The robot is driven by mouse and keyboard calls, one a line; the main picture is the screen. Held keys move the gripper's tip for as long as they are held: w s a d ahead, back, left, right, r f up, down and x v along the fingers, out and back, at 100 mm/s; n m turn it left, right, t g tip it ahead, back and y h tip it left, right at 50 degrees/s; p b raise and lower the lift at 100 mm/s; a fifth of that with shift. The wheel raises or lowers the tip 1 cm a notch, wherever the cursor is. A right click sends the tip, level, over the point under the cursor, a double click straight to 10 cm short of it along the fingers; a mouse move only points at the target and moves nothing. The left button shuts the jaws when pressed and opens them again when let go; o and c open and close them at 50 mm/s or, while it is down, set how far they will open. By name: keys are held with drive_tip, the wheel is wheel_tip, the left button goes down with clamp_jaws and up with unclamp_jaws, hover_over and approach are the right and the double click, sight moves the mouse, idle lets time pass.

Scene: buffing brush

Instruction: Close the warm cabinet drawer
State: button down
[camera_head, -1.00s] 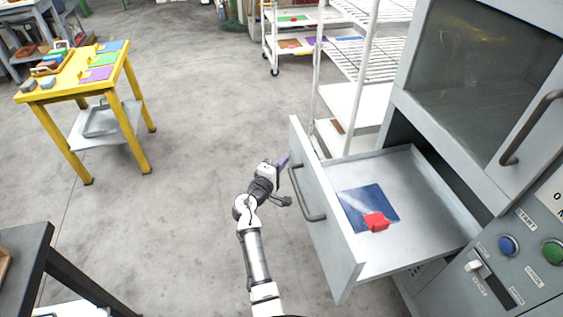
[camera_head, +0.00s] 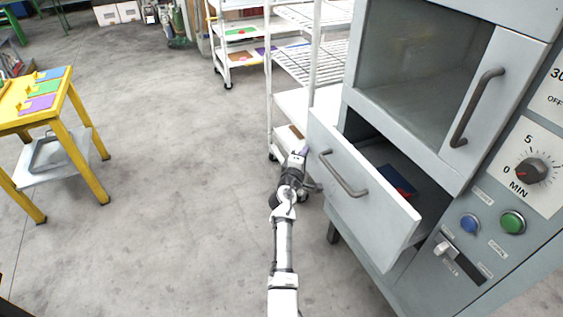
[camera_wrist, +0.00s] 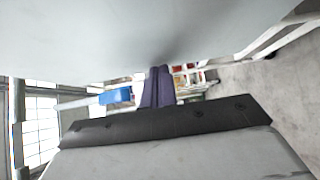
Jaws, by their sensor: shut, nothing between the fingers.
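The grey cabinet (camera_head: 432,110) stands at the right of the head view. Its drawer (camera_head: 365,215) is partly open, with a curved handle (camera_head: 343,174) on its front. Inside the drawer a blue sheet (camera_head: 393,176) and part of a red thing (camera_head: 405,193) show; the rest is hidden behind the drawer front. My gripper (camera_head: 304,151) is at the left end of the drawer front, close to it; I cannot tell whether it touches. In the wrist view its purple fingers (camera_wrist: 158,88) are together and empty, beneath a large pale surface.
A white wire rack (camera_head: 295,55) stands just behind the drawer's left end. A yellow table (camera_head: 45,108) with coloured plates is at the left. The cabinet's upper door handle (camera_head: 476,107) sticks out above the drawer. The floor (camera_head: 170,190) between is clear.

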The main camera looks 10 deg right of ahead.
drive_tip(key=w+d, duration=0.1)
drive_tip(key=d, duration=0.2)
drive_tip(key=w+d, duration=0.1)
drive_tip(key=d, duration=0.3)
drive_tip(key=w+d+b, duration=0.1)
drive_tip(key=d, duration=0.3)
drive_tip(key=shift+w+d, duration=0.2)
drive_tip(key=shift+w, duration=0.15)
drive_tip(key=shift+d+r, duration=0.1)
drive_tip(key=shift+d, duration=0.1)
